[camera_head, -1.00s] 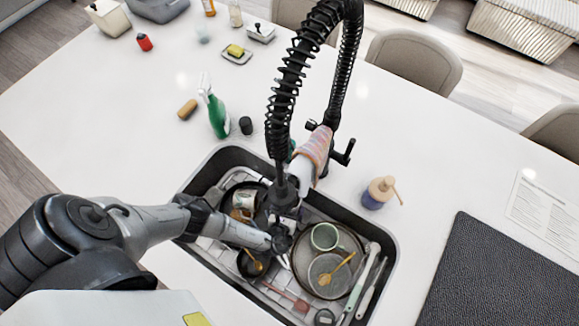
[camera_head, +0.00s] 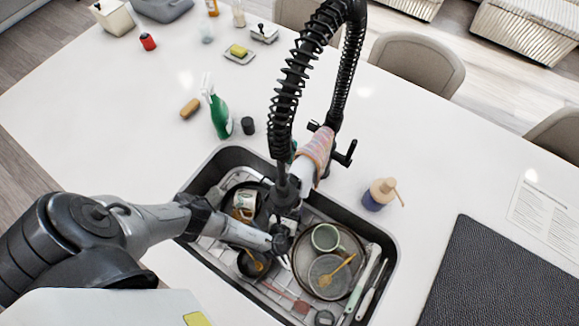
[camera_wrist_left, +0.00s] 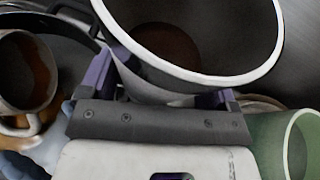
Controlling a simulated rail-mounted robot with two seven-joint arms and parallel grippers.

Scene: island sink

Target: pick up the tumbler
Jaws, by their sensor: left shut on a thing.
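The tumbler (camera_wrist_left: 180,78) fills the upper middle of the left wrist view, with a wide pale rim and a dark inside. My left gripper (camera_wrist_left: 158,92) is shut on it, with a purple finger showing at each side of its near wall. In the head view my left arm reaches in from the left over the sink, and the left gripper (camera_head: 284,216) is beneath the faucet head. The tumbler is hard to make out there, with the faucet and gripper in the way. My right gripper is not in view.
The black sink (camera_head: 392,262) holds a plate, a green mug (camera_head: 325,237) and several utensils. A stained mug (camera_wrist_left: 40,72) is left of the tumbler. The black spring faucet (camera_head: 287,100) hangs over the sink. A soap dispenser (camera_head: 379,194) and a green spray bottle (camera_head: 219,116) stand nearby.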

